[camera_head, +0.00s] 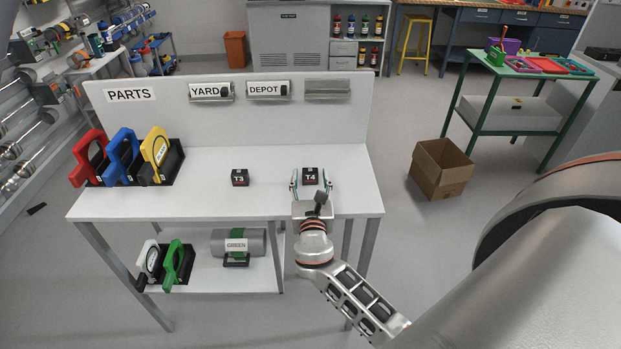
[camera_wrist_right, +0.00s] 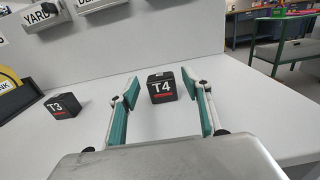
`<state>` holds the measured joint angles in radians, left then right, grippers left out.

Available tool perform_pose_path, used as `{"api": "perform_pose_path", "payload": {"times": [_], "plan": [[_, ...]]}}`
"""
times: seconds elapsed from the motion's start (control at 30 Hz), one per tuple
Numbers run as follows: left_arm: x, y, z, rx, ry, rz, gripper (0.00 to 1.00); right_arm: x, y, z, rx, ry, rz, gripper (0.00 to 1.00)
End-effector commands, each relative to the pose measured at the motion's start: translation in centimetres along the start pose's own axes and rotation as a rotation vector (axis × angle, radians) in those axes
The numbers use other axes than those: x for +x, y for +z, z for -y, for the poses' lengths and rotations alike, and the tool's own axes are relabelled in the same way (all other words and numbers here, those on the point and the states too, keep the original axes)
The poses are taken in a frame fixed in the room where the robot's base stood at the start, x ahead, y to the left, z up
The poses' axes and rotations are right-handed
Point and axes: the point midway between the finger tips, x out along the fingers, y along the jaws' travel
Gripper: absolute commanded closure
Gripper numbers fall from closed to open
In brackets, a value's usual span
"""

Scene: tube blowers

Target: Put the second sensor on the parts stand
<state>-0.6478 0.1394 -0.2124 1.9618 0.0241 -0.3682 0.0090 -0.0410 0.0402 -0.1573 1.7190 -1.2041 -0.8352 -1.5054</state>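The parts stand (camera_head: 265,198) is a white table with an upright back panel that has a PARTS sign. Two small black cube sensors are on its top. The T3 sensor (camera_head: 240,177) is near the middle, and the T4 sensor (camera_head: 310,176) is to its right. My right gripper (camera_head: 310,184) is open, with its fingers on either side of T4. In the right wrist view, T4 (camera_wrist_right: 162,88) shows between the green-padded fingertips (camera_wrist_right: 160,88) with a gap on each side. T3 (camera_wrist_right: 63,106) is left of the fingers there. My left gripper is not in view.
Red, blue and yellow handled tools (camera_head: 122,155) stand in black holders at the table's left. YARD (camera_head: 210,91) and DEPOT (camera_head: 268,90) holders are on the back panel, beside an empty one (camera_head: 327,89). A cardboard box (camera_head: 440,168) is on the floor at right.

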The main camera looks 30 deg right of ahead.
Motion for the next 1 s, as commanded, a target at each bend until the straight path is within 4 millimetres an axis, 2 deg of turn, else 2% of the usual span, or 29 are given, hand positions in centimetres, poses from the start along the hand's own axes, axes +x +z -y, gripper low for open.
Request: {"api": "perform_pose_path", "payload": {"times": [0.37, 0.47, 0.8, 1.0], "plan": [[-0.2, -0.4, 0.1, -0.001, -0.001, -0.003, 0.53, -0.1, 0.5, 0.0, -0.001, 0.0, 0.0, 0.52], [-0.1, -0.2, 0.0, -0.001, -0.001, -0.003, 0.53, -1.4, 0.2, 0.0, 0.0, 0.001, -0.002, 0.52], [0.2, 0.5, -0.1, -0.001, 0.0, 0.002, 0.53, -8.2, 0.1, 0.0, 0.0, 0.001, -0.003, 0.52], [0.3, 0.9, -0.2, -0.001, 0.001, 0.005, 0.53, -11.0, 0.2, 0.0, 0.0, 0.0, 0.0, 0.52]]}}
